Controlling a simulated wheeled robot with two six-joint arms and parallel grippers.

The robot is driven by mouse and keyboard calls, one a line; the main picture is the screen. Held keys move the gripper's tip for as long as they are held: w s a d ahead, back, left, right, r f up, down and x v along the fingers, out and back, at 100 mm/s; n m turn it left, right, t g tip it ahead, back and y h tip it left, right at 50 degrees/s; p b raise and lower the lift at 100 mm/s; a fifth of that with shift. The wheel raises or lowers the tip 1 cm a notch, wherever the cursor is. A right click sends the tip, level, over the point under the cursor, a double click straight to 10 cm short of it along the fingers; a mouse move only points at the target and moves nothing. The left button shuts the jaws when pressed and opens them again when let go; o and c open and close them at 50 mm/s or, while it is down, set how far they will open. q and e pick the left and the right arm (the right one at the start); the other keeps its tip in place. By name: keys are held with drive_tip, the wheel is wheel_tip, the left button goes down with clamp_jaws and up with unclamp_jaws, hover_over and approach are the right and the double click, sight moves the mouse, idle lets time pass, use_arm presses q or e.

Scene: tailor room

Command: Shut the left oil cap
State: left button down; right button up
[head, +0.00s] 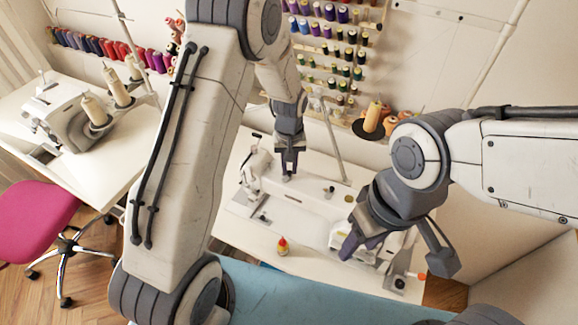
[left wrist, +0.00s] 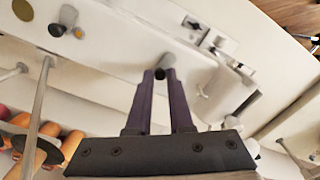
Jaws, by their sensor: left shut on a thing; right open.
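The white sewing machine (head: 310,204) lies across the table below my arms. My left gripper (head: 287,177) points down at its top, left of the middle. In the left wrist view my left gripper (left wrist: 161,75) has its two purple fingers shut on a small dark cap, the left oil cap (left wrist: 160,73). The fingers partly hide it, and I cannot tell how it sits on its opening. A second grey cap (head: 328,189) stands to the right on the machine; it also shows in the left wrist view (left wrist: 62,22). My right gripper (head: 397,250) is open and empty over the machine's right end.
A small bottle with a red tip (head: 282,246) stands in front of the machine. A thread stand with an orange cone (head: 373,116) is behind it. Thread racks (head: 335,45) line the wall. Another sewing machine (head: 70,125) and a pink chair (head: 38,220) are at left.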

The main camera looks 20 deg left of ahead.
use_arm(q)
drive_tip(key=m, duration=0.4)
drive_tip(key=shift+b, duration=0.3)
drive_tip(key=m, duration=0.3)
drive_tip(key=shift+m, duration=0.3)
drive_tip(key=m+b, duration=0.1)
drive_tip(key=m, duration=0.2)
drive_tip(key=shift+m, duration=0.3)
drive_tip(key=shift+w+r+m, duration=0.1)
drive_tip(key=shift+m, duration=1.8)
drive_tip(key=c, duration=0.8)
unclamp_jaws()
drive_tip(key=shift+c, duration=0.2)
